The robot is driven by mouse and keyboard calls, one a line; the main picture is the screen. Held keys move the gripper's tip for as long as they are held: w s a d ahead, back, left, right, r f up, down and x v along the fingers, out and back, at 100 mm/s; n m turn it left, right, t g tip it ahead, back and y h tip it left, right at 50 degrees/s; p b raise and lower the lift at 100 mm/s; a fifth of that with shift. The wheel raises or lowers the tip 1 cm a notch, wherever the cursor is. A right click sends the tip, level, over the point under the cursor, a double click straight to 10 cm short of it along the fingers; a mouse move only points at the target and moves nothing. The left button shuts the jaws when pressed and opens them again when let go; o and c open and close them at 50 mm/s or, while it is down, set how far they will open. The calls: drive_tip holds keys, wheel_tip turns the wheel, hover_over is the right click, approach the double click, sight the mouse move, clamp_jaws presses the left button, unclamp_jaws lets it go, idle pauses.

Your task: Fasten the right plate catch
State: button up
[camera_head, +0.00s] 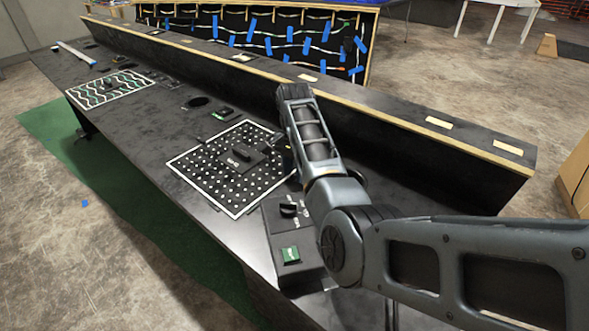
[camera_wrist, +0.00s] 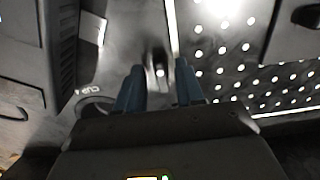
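The plate (camera_head: 192,172) is a dark square panel with rows of white dots and a white border, lying on the black console. It also shows at the upper right of the wrist view (camera_wrist: 232,72). A small blurred upright part with a bright spot (camera_wrist: 159,70), perhaps the right plate catch, stands beside the plate's white edge. My gripper (camera_wrist: 159,78) is open, its two blue-grey fingers apart on either side of that part. I cannot tell whether they touch it.
A dark control box with a black knob (camera_head: 289,209) and a green switch (camera_head: 290,254) stands right of the plate, close to my arm. A long raised ledge (camera_head: 400,135) runs behind. A second panel with wavy lines (camera_head: 110,88) lies farther left.

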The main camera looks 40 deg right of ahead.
clamp_jaws()
drive_tip(key=shift+r+n+p, duration=0.15)
drive_tip(key=shift+n+p, duration=0.25)
drive_tip(key=shift+d+r+n+p, duration=0.1)
drive_tip(key=shift+n+p, duration=0.75)
drive_tip(key=shift+n, duration=0.15)
drive_tip(key=n+p, duration=0.3)
drive_tip(key=n, duration=0.2)
drive_tip(key=n+p, duration=0.1)
drive_tip(key=n, duration=0.4)
drive_tip(key=shift+n+p, duration=0.3)
drive_tip(key=shift+n, duration=0.1)
drive_tip(key=n, duration=0.4)
drive_tip(key=shift+p, duration=0.4)
drive_tip(key=shift+w+n, duration=0.1)
drive_tip(key=shift+n, duration=0.2)
drive_tip(key=shift+o, duration=0.4)
unclamp_jaws()
drive_tip(key=shift+f, duration=0.2)
